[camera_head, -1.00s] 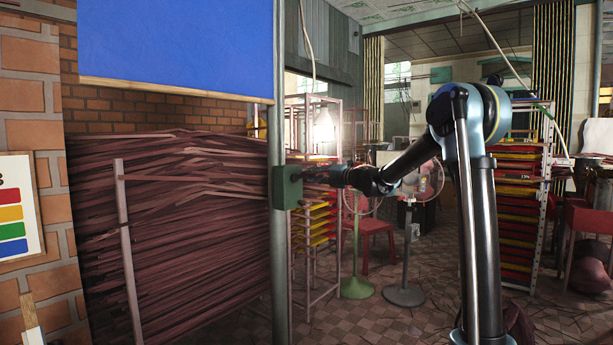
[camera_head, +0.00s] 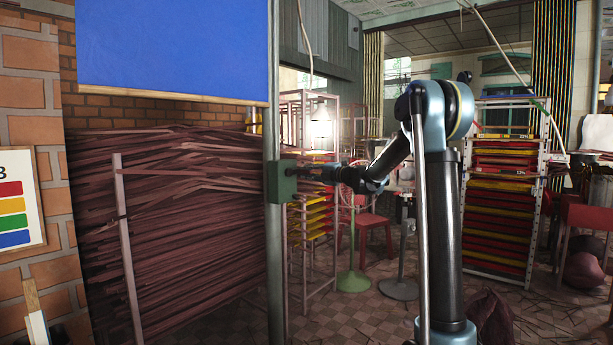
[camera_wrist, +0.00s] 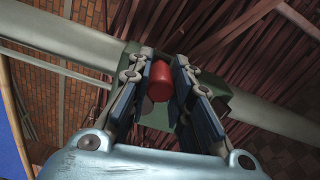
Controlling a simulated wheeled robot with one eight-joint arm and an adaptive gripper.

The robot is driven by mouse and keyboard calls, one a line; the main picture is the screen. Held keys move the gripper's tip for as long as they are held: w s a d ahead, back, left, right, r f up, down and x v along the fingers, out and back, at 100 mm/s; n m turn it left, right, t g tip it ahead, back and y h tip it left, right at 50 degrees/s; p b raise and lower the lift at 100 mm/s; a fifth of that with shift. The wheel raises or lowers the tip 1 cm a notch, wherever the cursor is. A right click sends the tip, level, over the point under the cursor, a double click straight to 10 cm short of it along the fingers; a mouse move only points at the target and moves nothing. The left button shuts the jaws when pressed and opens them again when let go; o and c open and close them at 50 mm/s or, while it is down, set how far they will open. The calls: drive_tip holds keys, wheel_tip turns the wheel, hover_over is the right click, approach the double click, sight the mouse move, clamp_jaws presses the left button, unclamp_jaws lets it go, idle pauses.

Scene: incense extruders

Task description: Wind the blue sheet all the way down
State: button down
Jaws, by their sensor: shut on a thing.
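The blue sheet (camera_head: 175,45) hangs at the upper left, with a pale wooden bar (camera_head: 170,96) along its bottom edge. The bar hangs above the stacked dark red sticks, in front of the brick wall. A green box (camera_head: 281,182) is fixed to a grey upright post beside the sheet. My gripper (camera_head: 318,172) reaches the box from the right. In the wrist view my gripper (camera_wrist: 160,78) is shut around a red knob (camera_wrist: 160,80) in front of the green box (camera_wrist: 238,104). The rest of the crank is mostly hidden by the fingers.
The grey post (camera_head: 272,240) stands close to my gripper. Behind my arm are a rack of yellow and red trays (camera_head: 312,225), a red chair (camera_head: 372,228) and a stand with a green base (camera_head: 352,281). Tiled floor is clear at the lower middle.

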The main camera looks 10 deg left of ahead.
drive_tip(key=c, duration=1.4)
unclamp_jaws()
drive_tip(key=shift+w+d+f, duration=0.1)
drive_tip(key=shift+w+d, duration=0.05)
drive_tip(key=shift+w, duration=0.2)
drive_tip(key=shift+s, duration=0.15)
drive_tip(key=v, duration=1.2)
